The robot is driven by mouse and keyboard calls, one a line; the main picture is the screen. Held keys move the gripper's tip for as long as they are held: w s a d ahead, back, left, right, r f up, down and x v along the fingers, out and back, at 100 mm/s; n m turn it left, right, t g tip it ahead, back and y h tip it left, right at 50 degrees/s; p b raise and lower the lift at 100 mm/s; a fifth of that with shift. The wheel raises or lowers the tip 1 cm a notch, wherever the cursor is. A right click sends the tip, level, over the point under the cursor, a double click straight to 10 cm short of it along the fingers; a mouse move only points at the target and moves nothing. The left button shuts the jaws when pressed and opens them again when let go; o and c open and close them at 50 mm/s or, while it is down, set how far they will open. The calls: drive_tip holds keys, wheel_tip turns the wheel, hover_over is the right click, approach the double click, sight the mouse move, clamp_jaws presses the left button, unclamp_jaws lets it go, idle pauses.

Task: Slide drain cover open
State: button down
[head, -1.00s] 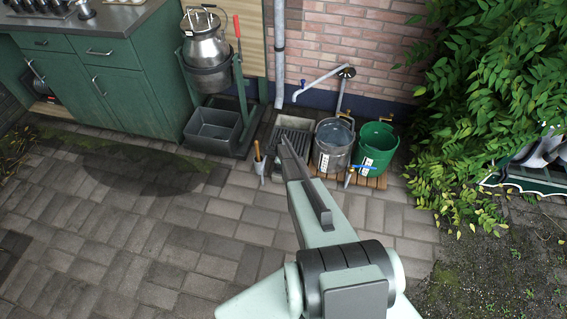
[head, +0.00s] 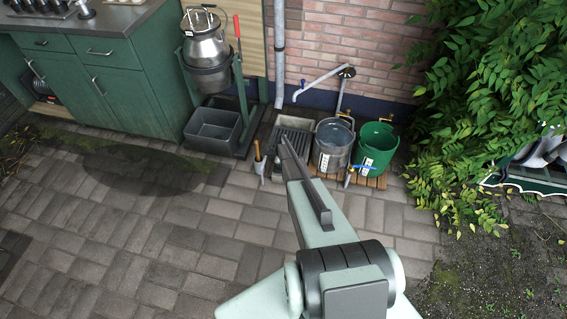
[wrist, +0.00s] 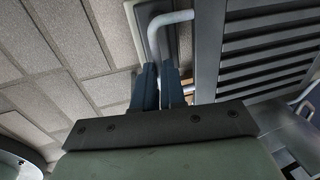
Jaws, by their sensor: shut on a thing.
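The drain cover (head: 296,138) is a dark slatted grate beside the metal bucket at the foot of the wall. In the wrist view the cover (wrist: 265,52) fills the upper right, with a pale bent bar handle (wrist: 166,19) along its left side. My gripper (wrist: 160,78) has its two dark fingers closed around the lower part of this handle. In the head view my gripper (head: 284,140) reaches the cover's front left part, and my arm hides some of it. A pale concrete basin (head: 293,126) shows open behind the slats.
A metal bucket (head: 333,147) and a green bucket (head: 377,148) stand close on the right on a wooden slat base. A grey tub (head: 213,129) sits farther left. The paving in front is clear.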

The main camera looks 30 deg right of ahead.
drive_tip(key=shift+s, duration=0.1)
idle(0.4)
drive_tip(key=s+a, duration=0.7)
drive_tip(key=c, duration=1.2)
unclamp_jaws()
drive_tip(key=shift+w, duration=0.1)
wheel_tip(320, 180, up, 14)
drive_tip(key=s+a, duration=0.1)
drive_tip(key=shift+s+a+f, duration=0.2)
drive_tip(key=shift+s+a, duration=0.15)
drive_tip(key=shift+s, duration=0.05)
